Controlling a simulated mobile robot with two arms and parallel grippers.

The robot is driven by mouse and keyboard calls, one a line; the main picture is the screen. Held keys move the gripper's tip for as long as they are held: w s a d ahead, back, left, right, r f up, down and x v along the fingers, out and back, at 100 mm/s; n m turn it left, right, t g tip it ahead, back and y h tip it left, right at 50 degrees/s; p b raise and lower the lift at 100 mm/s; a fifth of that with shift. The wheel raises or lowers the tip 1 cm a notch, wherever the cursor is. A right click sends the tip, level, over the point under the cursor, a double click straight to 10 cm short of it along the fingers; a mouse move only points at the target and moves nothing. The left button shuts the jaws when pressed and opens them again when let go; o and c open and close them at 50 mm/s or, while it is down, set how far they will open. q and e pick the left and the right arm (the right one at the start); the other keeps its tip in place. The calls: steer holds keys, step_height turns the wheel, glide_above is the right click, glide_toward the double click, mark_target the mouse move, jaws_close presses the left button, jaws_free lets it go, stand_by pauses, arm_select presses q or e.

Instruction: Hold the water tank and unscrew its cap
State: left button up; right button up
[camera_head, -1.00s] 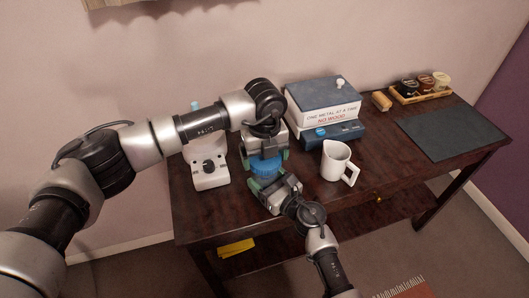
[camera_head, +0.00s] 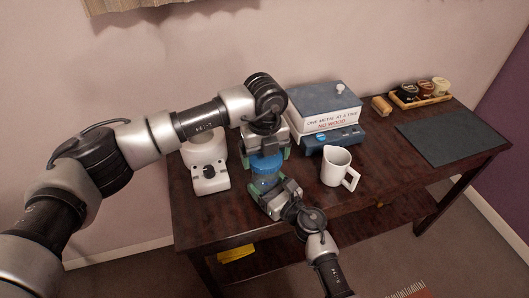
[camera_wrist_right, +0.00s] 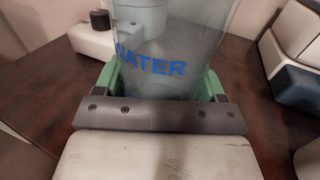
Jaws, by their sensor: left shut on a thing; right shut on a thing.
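The water tank (camera_wrist_right: 185,45) is a clear grey vessel with blue "WATER" lettering, upright in the right wrist view. In the head view a small strip of it (camera_head: 264,182) shows under its blue cap (camera_head: 267,164). My left gripper (camera_head: 266,154) comes down from above and is shut on the cap, its green fingers on either side. My right gripper (camera_head: 268,190) is shut on the tank's body below the cap; its green fingers show on both sides of the tank in the wrist view. The cap's top is partly hidden by my left gripper.
A white appliance (camera_head: 209,182) stands to the left on the dark wooden table (camera_head: 375,194). A dark mat (camera_head: 452,135) and a tray of jars (camera_head: 420,98) lie farther right.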

arm_select(q)
steer(key=shift+r, duration=1.8)
arm_select(e)
steer(key=o, duration=1.8)
